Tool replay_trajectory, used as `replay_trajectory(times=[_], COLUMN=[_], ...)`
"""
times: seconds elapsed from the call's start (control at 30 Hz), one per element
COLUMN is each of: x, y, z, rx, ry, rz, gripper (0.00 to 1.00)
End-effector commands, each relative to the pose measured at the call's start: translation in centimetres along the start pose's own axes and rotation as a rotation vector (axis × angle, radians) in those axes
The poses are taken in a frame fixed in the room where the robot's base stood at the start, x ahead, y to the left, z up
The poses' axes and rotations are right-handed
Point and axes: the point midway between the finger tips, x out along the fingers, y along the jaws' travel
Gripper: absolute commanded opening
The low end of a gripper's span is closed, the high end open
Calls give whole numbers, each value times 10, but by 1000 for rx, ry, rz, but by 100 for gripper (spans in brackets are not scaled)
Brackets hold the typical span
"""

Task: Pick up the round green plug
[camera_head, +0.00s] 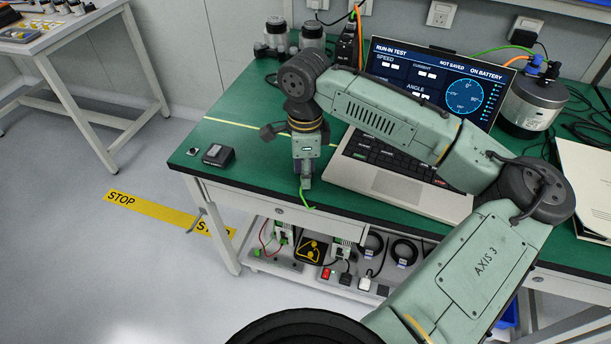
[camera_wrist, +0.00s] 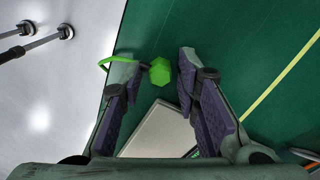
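The green plug (camera_wrist: 160,71) shows in the wrist view as a bright green, faceted knob above the dark green table top. A thin green cable (camera_wrist: 106,63) curves from its side toward the table edge. My gripper (camera_wrist: 160,64) is open, with one finger on each side of the plug and visible gaps to both. In the head view, my gripper (camera_head: 304,178) points down over the table's front edge beside the laptop. There the green cable (camera_head: 306,200) shows at the edge, while the plug itself is hidden or too small to make out.
The open laptop (camera_head: 385,183) lies just right of my gripper, and its corner shows between my fingers in the wrist view (camera_wrist: 160,130). A small black device (camera_head: 218,155) sits to the left on the green table (camera_head: 240,170). A lower shelf holds several parts.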

Motion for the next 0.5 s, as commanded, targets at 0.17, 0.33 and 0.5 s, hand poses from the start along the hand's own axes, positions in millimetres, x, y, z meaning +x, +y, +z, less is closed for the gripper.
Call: replay_trajectory(times=[0.17, 0.33, 0.5], x=[0, 0, 0], y=[0, 0, 0], z=[0, 0, 0], rx=[0, 0, 0], ry=[0, 0, 0], rz=[0, 0, 0], gripper=[15, 4, 3])
